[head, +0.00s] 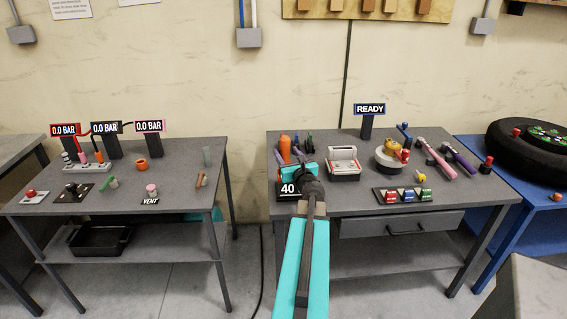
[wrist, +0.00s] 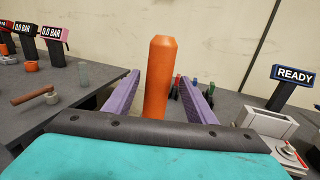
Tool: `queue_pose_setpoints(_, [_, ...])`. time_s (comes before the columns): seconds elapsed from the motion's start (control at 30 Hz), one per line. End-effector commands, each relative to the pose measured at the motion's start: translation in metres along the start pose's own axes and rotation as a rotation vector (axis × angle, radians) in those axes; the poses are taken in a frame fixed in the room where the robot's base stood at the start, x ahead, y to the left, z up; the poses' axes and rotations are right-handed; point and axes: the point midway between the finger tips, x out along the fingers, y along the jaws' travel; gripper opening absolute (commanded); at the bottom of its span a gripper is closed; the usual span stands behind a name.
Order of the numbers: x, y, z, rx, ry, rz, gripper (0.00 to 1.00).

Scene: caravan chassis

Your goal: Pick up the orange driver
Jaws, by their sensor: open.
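The orange driver (head: 285,146) stands upright at the left back of the right-hand table, among other tools. In the wrist view the orange driver (wrist: 159,78) rises large and upright between the two purple fingers of my gripper (wrist: 158,95). The fingers are open, with a gap visible on its right side and a narrower one on its left. Its lower end is hidden behind my gripper's dark front edge. In the head view my arm covers the area just in front of the driver, and my gripper (head: 288,160) is partly hidden there.
Several smaller tools (wrist: 188,84) stand close behind and right of the driver. A white-and-grey box (head: 343,163) sits to the right, with a READY sign (head: 369,109) behind. A "40" display (head: 288,190) is at the table's front left. A gap separates this table from the left table (head: 130,205).

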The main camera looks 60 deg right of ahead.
Motion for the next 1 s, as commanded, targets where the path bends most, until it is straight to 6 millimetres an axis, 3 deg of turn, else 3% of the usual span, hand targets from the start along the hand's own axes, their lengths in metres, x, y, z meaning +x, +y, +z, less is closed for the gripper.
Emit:
queue_pose_setpoints(0.47, [0.004, 0.001, 0.000, 0.000, 0.000, 0.001, 0.51])
queue_pose_setpoints(1.0, [0.047, 0.002, -0.001, 0.000, 0.000, 0.002, 0.51])
